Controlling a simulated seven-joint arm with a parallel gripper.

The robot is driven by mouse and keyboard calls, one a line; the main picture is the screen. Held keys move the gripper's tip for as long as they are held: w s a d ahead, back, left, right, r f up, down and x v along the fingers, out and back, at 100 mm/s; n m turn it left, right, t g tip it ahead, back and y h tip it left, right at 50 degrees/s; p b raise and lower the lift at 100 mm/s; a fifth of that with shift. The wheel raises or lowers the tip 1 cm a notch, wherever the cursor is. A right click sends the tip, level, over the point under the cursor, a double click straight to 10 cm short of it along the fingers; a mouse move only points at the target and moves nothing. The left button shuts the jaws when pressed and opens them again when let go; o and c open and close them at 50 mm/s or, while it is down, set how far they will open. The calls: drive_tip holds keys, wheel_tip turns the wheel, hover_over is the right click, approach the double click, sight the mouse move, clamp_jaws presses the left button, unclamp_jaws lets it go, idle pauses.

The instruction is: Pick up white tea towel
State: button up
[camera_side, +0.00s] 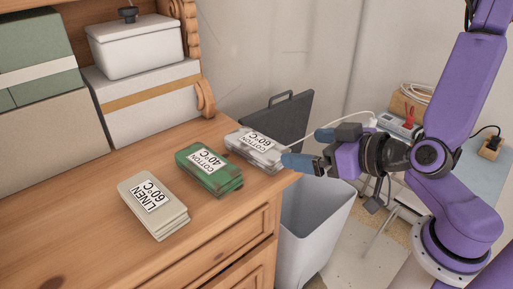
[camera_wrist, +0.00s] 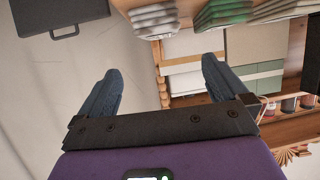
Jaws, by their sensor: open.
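A folded white-grey towel (camera_side: 262,160) with a label reading COTTON 60°C lies flat at the right end of the wooden dresser top. Its layered edge shows at the top of the wrist view (camera_wrist: 153,22). My gripper (camera_side: 307,149) is open and empty, just right of this towel, with its fingers pointing toward it. The two blue fingertips (camera_wrist: 160,68) stand wide apart in the wrist view, with nothing between them. In the side view the lower finger overlaps the dresser corner near the towel; I cannot tell if it touches.
A green folded towel (camera_side: 218,178) labelled COTTON 40°C and a beige one (camera_side: 165,218) labelled LINEN 60°C lie to the left on the dresser top (camera_side: 95,225). White boxes (camera_side: 140,45) stand behind. A grey bin (camera_side: 312,220) stands below the dresser's right edge.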

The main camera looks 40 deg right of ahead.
sight(258, 143)
drive_tip(key=x, duration=1.3)
drive_tip(key=shift+w+f, duration=0.2)
drive_tip(key=shift+w, duration=0.1)
drive_tip(key=shift+a, duration=0.1)
drive_tip(key=c, duration=1)
